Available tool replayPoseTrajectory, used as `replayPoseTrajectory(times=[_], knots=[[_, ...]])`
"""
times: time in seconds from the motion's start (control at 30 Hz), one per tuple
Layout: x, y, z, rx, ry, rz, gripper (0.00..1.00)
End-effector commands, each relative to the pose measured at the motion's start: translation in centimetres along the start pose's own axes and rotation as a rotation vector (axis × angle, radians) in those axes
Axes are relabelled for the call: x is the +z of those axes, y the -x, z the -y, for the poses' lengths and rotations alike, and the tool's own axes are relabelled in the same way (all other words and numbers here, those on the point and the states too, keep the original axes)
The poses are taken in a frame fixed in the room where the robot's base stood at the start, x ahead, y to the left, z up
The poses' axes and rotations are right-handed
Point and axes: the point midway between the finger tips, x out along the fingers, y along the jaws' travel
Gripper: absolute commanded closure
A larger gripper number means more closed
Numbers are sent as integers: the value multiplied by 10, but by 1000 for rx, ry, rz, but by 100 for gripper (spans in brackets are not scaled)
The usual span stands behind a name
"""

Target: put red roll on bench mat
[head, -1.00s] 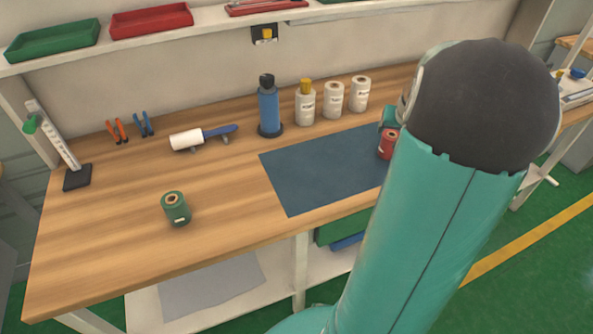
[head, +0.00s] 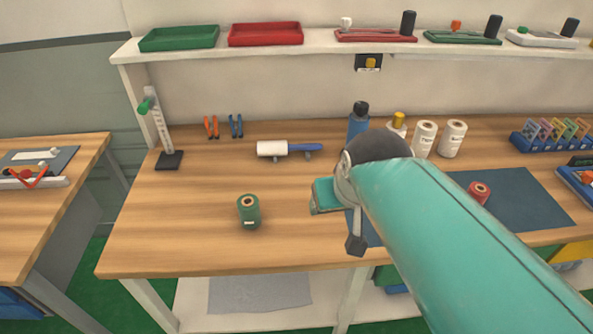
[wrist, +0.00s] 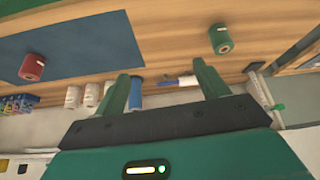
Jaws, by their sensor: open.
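The red roll (head: 479,193) stands upright on the right part of the dark blue bench mat (head: 525,200). In the wrist view the red roll (wrist: 32,67) is on the mat (wrist: 85,45) at the left, apart from my gripper. My gripper (wrist: 168,85) is open and its fingers hold nothing. In the head view my gripper (head: 338,230) is above the bench near the mat's left end, where my arm hides part of the mat. A green roll (head: 249,211) stands on bare wood to the left; it also shows in the wrist view (wrist: 221,40).
A blue bottle (head: 358,122) and white rolls (head: 424,139) stand behind the mat. A white roller with a blue handle (head: 290,149), pliers (head: 224,127) and a stand (head: 168,160) occupy the back left. A shelf (head: 320,41) overhangs the rear. Wood around the green roll is clear.

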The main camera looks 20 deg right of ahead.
Motion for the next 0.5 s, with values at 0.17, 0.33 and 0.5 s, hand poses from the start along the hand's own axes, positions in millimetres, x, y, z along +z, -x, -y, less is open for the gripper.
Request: replayPoseTrajectory(times=[0.17, 0.33, 0.5], knots=[[34, 16, 32, -60, 80, 3, 27], [43, 19, 38, -73, 97, 8, 27], [43, 18, 38, -72, 96, 9, 27]])
